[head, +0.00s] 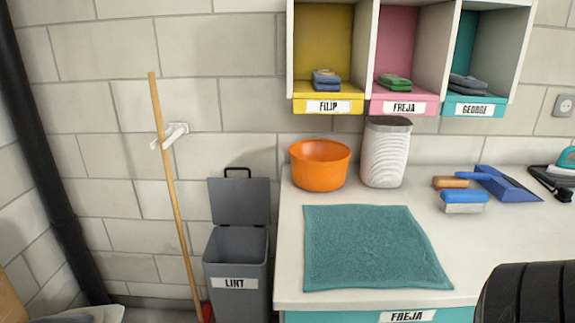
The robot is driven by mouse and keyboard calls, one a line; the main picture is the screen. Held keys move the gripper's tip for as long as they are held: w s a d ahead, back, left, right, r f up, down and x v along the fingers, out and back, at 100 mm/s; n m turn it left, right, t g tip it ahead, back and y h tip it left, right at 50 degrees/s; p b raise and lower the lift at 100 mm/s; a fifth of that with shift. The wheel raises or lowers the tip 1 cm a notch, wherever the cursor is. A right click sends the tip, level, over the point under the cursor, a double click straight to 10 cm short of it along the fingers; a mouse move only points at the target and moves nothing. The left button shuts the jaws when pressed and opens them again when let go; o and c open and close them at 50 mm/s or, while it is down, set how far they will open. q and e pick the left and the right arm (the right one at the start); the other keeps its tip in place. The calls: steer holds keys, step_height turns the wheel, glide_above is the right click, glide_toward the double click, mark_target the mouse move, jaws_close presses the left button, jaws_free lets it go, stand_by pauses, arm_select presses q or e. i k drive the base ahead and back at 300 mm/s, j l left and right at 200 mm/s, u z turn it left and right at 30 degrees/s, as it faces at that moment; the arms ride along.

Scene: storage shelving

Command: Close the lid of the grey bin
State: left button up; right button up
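The grey bin (226,303) stands on the floor between the wall and the left side of the white counter. It has a white label reading LINT on its front. Its grey lid (240,202) is open and stands upright at the back, with a black handle loop (238,172) above its top edge. The bin's inside looks empty as far as I can see; its bottom is hidden. Neither of my grippers can be made out. A dark rounded part at the lower right edge may be part of me.
The white counter (289,252) holds a teal towel (370,245), an orange bowl (320,170), a ribbed white container (384,155), brushes (463,201) and a blue dustpan (505,187). A broom (172,180) leans left of the bin. Cubbies (410,50) hang above.

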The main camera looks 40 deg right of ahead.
mark_target(235, 201)
steer(key=i+z, duration=0.15)
steer(key=z, duration=0.3)
steer(key=i+j+z, duration=0.1)
steer(key=z, duration=0.4)
steer(key=i+j+z, duration=0.1)
steer(key=z, duration=0.35)
